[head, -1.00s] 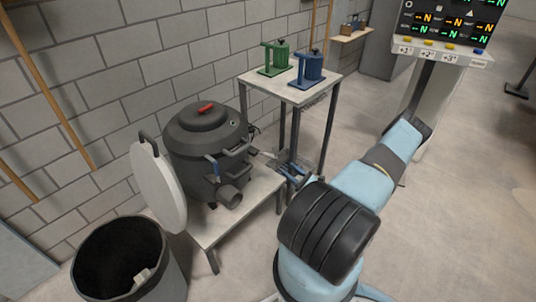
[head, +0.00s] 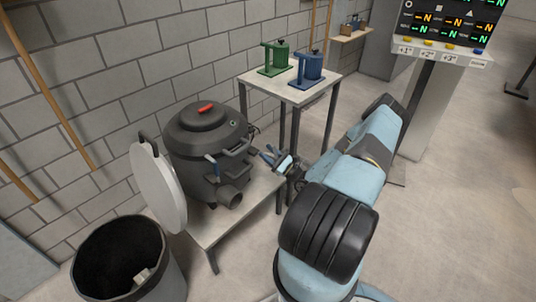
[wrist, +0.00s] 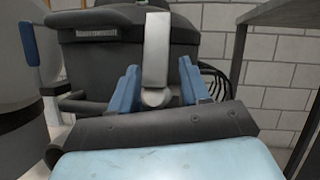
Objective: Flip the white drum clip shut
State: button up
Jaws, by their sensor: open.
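The dark drum (head: 190,155) stands on a low bench with its lid on. In the wrist view, the drum (wrist: 105,50) fills the upper middle. A pale grey-white clip (wrist: 157,45) stands up in front of the drum's side, its rounded lower end low between my fingers. My gripper (wrist: 160,82) is open, one blue finger on each side of the clip; I cannot tell whether they touch it. In the head view, my gripper (head: 270,156) is at the right side of the drum, and I cannot make out the white clip there.
A blue clip (head: 212,165) is on the drum's front. A round pale lid (head: 158,185) leans open by a black bin (head: 120,258). A taller table (head: 290,88) holds green and blue devices behind. Dark cables (wrist: 213,78) hang right of my gripper.

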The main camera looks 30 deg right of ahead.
grip_shut()
dwell(0.5)
